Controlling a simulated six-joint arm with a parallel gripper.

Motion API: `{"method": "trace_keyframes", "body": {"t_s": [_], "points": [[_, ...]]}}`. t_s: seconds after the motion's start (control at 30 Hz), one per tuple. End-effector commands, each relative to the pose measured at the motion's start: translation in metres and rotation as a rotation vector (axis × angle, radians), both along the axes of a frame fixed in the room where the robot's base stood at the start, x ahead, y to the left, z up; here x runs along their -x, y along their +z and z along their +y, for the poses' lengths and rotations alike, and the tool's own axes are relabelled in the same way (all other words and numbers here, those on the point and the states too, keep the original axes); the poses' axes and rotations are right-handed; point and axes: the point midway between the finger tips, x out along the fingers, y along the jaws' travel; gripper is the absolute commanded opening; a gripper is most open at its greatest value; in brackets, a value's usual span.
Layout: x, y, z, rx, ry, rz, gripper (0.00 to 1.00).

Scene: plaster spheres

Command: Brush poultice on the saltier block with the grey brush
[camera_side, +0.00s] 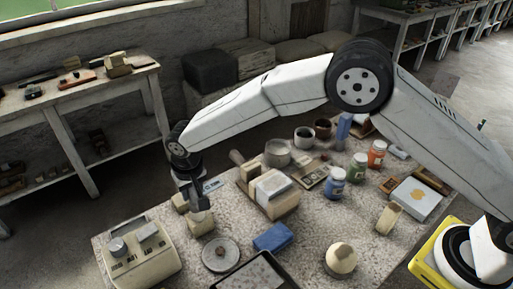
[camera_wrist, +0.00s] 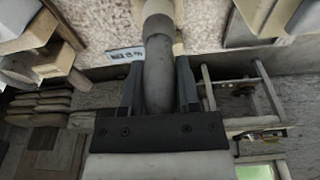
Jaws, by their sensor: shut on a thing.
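My gripper (camera_side: 197,190) points down over the left part of the table. In the wrist view my gripper (camera_wrist: 160,85) is shut on a thick grey rounded tool (camera_wrist: 158,75); I cannot tell for sure that it is the grey brush. Its far end shows paler and its tip is unclear. A pale block (camera_side: 201,223) stands just below my gripper; whether the tool touches it is unclear. A second pale block (camera_side: 180,202) is beside it, partly hidden. Which is saltier does not show. A grey pot (camera_side: 277,153) stands further back; its contents are unclear.
A pale block stack (camera_side: 272,193) stands right of my gripper. Several jars, such as a blue one (camera_side: 335,183), are further right.

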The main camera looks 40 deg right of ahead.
Motion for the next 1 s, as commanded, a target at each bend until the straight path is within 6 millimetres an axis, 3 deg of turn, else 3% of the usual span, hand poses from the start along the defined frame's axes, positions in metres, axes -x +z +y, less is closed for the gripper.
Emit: {"method": "trace_keyframes", "body": {"t_s": [0.6,1.0], "points": [[0.023,-0.001,0.0,0.0,0.0,0.0,0.0],[0.024,-0.001,0.0,0.0,0.0,0.0,0.0]]}}
